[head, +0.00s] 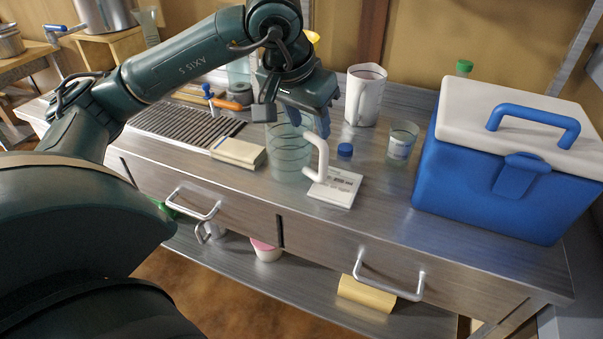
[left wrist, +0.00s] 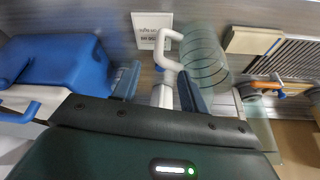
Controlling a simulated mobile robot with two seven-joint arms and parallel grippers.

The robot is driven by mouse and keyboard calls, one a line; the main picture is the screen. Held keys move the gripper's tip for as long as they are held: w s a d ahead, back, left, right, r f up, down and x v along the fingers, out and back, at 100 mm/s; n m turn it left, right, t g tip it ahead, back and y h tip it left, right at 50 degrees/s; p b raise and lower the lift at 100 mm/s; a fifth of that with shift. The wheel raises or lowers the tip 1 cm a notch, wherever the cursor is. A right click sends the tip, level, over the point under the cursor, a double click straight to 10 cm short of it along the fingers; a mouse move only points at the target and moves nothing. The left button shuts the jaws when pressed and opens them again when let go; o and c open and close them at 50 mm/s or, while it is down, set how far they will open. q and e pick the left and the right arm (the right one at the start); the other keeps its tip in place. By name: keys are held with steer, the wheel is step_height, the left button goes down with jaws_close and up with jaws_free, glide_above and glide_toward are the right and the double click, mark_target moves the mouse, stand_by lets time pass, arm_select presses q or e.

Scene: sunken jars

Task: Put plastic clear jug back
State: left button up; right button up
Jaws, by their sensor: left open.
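The clear plastic jug (head: 287,158) with a white handle (head: 321,158) stands upright on the metal counter near its front edge. My left gripper (head: 296,112) is just above the jug's rim and hides part of its top. In the left wrist view, the jug (left wrist: 205,62) lies beyond the right finger, and its white handle (left wrist: 168,48) is ahead of the gap between the fingers. My left gripper (left wrist: 160,92) is open there, with nothing clearly held. My right gripper is not in view.
A white pitcher (head: 365,97) and a clear cup (head: 402,143) stand behind and right. A blue cooler (head: 498,185) fills the right end. A slatted drain tray (head: 180,125) lies left.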

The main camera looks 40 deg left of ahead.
mark_target(321, 156)
arm_select(q)
steer(key=x, duration=0.8)
steer(key=shift+a+b, duration=0.1)
steer(key=shift+b, duration=0.3)
steer(key=shift+w+x, duration=0.2)
steer(key=shift+x, duration=2.3)
steer(key=shift+r, duration=0.15)
steer(key=shift+c, duration=0.5)
jaws_close()
